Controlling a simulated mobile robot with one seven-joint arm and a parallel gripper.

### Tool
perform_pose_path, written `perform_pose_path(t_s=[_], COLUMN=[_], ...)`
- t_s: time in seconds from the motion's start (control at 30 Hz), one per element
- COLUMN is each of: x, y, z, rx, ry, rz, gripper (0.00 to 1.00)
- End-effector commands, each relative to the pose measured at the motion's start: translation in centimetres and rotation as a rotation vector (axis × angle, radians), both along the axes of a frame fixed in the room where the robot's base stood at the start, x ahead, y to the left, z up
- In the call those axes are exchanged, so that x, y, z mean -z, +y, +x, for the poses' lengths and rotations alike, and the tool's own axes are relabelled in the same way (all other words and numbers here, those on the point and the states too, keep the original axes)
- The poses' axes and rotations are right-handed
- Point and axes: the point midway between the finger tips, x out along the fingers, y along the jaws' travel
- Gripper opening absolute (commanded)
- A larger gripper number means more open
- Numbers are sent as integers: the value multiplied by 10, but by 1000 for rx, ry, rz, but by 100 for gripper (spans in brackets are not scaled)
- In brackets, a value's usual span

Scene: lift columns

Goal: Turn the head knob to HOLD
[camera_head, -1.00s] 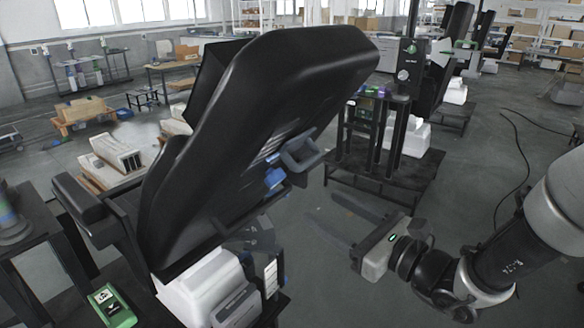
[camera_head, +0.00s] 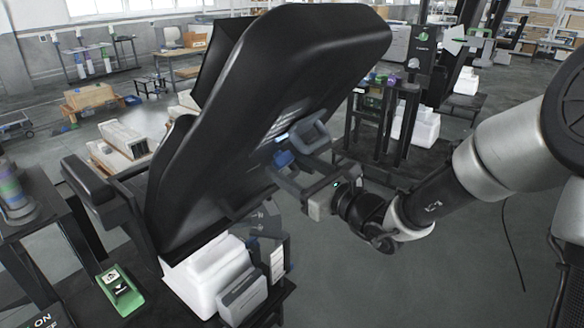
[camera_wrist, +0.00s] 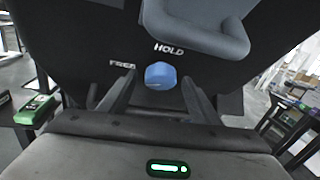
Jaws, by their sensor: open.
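The head knob (camera_wrist: 160,75) is a small blue knob on the dark back of the chair's tilted backrest, below a grey handle (camera_wrist: 200,28) in the wrist view. The word HOLD is printed just above it, and a partly hidden word starting "FRE" is to its left. My gripper (camera_wrist: 153,92) is open, with one finger on each side of the knob in that view; whether they touch it I cannot tell. In the head view the gripper (camera_head: 285,172) reaches to the back of the black backrest (camera_head: 265,110), and the knob (camera_head: 284,158) shows beside the grey handle.
The white chair base (camera_head: 205,275) stands below the backrest. A green box (camera_head: 120,290) lies on a dark stand at the lower left. A black rack (camera_head: 385,120) stands behind my arm. The floor to the lower right is clear.

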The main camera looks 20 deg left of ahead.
Motion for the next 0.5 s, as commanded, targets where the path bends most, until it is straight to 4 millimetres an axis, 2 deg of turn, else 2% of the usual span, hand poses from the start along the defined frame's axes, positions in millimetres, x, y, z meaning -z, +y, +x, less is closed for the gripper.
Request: perform_pose_path(t_s=[0.07,0.3,0.5], x=[0,0,-1], y=[0,-1,-1], z=[0,0,0], rx=[0,0,-5], ry=[0,-1,6], rz=[0,-1,2], gripper=[57,18,16])
